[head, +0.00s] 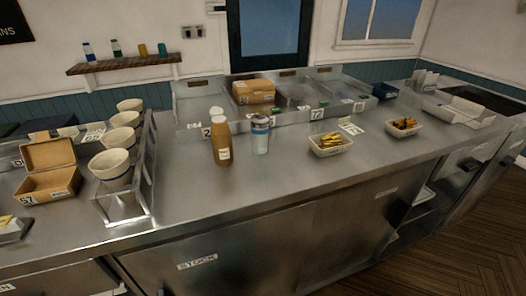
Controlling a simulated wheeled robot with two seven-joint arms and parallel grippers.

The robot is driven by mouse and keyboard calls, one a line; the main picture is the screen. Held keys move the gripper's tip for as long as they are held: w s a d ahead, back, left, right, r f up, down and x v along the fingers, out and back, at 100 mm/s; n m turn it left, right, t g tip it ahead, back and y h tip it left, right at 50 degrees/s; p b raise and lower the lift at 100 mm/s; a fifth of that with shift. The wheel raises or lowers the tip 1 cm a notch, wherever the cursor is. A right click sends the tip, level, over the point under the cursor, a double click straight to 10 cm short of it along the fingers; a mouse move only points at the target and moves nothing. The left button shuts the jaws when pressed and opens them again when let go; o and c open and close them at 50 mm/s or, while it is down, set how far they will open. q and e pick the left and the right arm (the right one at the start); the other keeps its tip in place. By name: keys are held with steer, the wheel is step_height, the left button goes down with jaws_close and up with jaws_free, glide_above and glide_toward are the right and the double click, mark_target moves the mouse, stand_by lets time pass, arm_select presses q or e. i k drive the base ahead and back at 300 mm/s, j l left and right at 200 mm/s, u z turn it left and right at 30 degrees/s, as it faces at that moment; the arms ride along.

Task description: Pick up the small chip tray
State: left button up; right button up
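Two small pale trays of food stand on the steel counter. The nearer chip tray (329,151) holds yellow chips and sits right of the shaker, with a white card behind it. The other tray (405,133) holds darker brown pieces and sits further right; it looks about the same size or slightly smaller. I cannot tell from labels which one is the small chip tray. Both trays are upright and nothing touches them. Neither of my grippers shows in the head view.
A brown bottle (221,142) and a silver shaker (261,137) stand left of the trays. A rack of bowls (114,165) and an open cardboard box (49,186) are at left. An open white carton (462,112) is at right. The counter's front strip is clear.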

mark_target(400, 127)
steer(key=z, duration=1.95)
steer(key=i+l, duration=0.15)
steer(key=i+l+u, duration=0.15)
steer(key=u, duration=0.25)
steer(key=i+l+u, duration=0.45)
steer(key=u, duration=0.3)
steer(key=i+l+u, duration=0.1)
steer(key=l+u, duration=0.3)
